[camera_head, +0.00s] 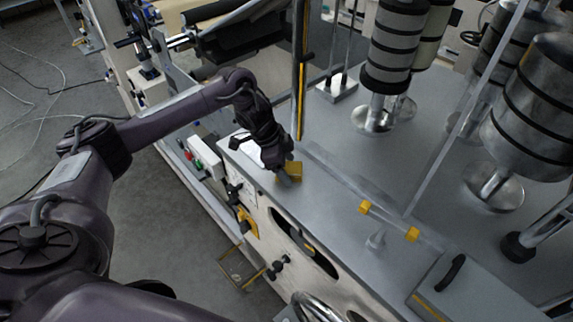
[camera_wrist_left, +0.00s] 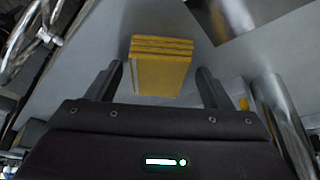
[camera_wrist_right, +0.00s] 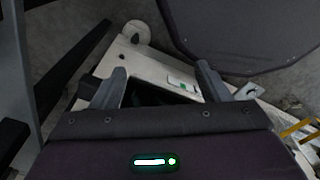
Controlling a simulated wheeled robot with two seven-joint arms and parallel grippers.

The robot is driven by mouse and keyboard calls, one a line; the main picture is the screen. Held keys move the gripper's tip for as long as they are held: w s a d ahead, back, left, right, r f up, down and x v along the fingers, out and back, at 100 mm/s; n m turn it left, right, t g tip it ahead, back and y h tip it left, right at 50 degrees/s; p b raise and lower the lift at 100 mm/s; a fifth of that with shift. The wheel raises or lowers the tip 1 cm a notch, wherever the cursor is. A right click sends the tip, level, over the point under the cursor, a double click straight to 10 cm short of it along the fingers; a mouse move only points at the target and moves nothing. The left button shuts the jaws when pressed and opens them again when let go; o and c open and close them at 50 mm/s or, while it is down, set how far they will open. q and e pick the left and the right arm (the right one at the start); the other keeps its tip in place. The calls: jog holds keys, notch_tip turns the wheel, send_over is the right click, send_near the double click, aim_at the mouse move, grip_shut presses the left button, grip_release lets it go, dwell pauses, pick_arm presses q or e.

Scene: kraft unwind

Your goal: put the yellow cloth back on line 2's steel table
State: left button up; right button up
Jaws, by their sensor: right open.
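The yellow cloth (camera_head: 291,172) is a folded stack at the front edge of the grey steel table top (camera_head: 335,207), partly hidden by my left gripper. My left gripper (camera_head: 284,172) points down at it. In the left wrist view the cloth (camera_wrist_left: 160,66) shows between and beyond the two fingers of my left gripper (camera_wrist_left: 160,85), with a gap on each side. That gripper is open. My right gripper (camera_wrist_right: 160,75) is open and shows only in the right wrist view, with nothing between its fingers.
Large banded steel rollers (camera_head: 397,45) stand on the table at the right. An upright post (camera_head: 301,70) rises just behind the cloth. A clear bar with yellow clips (camera_head: 365,207) lies to the right. A white box with buttons (camera_head: 205,155) sits at the front left.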

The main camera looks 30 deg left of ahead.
pick_arm(q)
jog(key=shift+r, duration=0.15)
jog(key=b+v, duration=0.1)
jog(key=v, duration=0.4)
jog(key=shift+w+a+b, duration=0.1)
jog(key=shift+b, duration=0.25)
jog(key=p+v, duration=0.1)
jog(key=v, duration=0.6)
jog(key=shift+p, duration=0.3)
